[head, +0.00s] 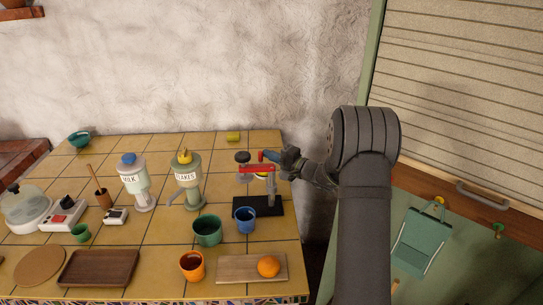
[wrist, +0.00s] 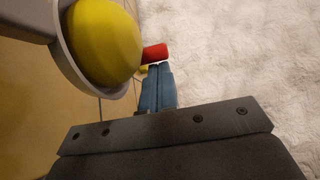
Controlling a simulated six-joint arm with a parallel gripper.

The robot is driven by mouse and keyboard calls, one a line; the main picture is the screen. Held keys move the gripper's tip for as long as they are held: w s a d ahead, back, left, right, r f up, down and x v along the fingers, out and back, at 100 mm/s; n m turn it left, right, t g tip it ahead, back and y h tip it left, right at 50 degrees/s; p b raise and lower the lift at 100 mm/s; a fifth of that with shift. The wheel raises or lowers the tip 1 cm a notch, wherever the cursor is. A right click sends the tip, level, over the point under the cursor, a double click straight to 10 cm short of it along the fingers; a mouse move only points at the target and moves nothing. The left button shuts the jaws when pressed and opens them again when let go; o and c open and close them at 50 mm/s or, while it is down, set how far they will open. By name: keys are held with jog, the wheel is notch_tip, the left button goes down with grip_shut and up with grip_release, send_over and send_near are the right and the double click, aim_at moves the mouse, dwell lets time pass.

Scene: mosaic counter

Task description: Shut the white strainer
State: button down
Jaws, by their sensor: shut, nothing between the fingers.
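A press with a black base (head: 258,205) and a red arm (head: 257,168) stands at the counter's right end. A pale grey-white ring (wrist: 64,78) holds a yellow dome (wrist: 104,42) close up in the wrist view; this ring looks like the white strainer. In the head view only a bit of yellow shows under the red arm, and I cannot tell there how far the strainer is swung. My gripper (head: 271,155) has blue fingers, shut and empty, at the press's upper right. In the wrist view its fingertips (wrist: 158,70) are close to a red handle end (wrist: 155,53); contact is unclear.
A blue mug (head: 244,221) and a green mug (head: 207,231) stand just in front of the press. A board with an orange fruit (head: 268,266) lies nearer the front edge. The flakes dispenser (head: 186,181) stands to the left. The wall is close behind.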

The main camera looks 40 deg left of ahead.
aim_at(262, 156)
jog(key=shift+s+a+n+g, duration=0.3)
jog(key=shift+n+g, duration=0.1)
jog(key=shift+g, duration=0.2)
jog(key=shift+s+a+n+g+h, duration=0.25)
jog(key=shift+s+a+n+g, duration=0.25)
jog(key=shift+g, duration=0.35)
jog(key=shift+s+a+n+g+h, duration=0.3)
jog(key=shift+s+n+g, duration=0.25)
jog(key=shift+g, duration=0.3)
jog(key=shift+s+a+n+g+h, duration=0.2)
jog(key=shift+s+n+g+h, duration=1.65)
jog(key=shift+s+h, duration=0.2)
jog(key=shift+s+a+n+g+h, duration=0.15)
jog(key=shift+s+n+g+h, duration=1.75)
jog(key=shift+s+h, duration=0.15)
jog(key=shift+s+a+n+g+h, duration=0.2)
jog(key=shift+s+n+g+h, duration=1.65)
jog(key=shift+s+h, duration=0.2)
